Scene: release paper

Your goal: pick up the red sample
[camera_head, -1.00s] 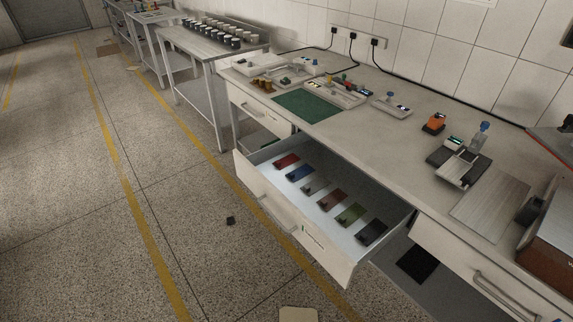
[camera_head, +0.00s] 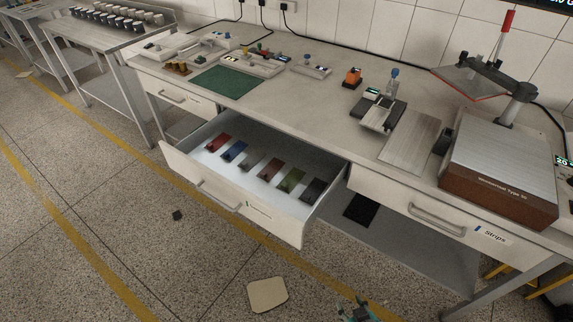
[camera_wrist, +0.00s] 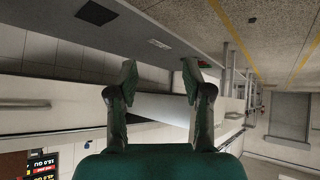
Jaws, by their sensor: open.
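The red sample (camera_head: 218,142) is a small flat strip lying at the far left end of a row in the open drawer (camera_head: 203,193). Blue, grey, brownish-red, green and black samples lie beside it to the right. My gripper shows at the bottom edge of the head view (camera_head: 362,310), outside and well short of the drawer. In the wrist view my gripper (camera_wrist: 160,75) has its two fingers spread apart with nothing between them. I cannot make out the red sample in the wrist view.
The bench top above the drawer holds a green mat (camera_head: 228,81), small instruments, a metal plate (camera_head: 409,142) and a large brown-and-grey press (camera_head: 500,175). A shut drawer labelled Strips (camera_head: 440,205) is to the right. A pale square pad (camera_head: 267,295) lies on the open floor.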

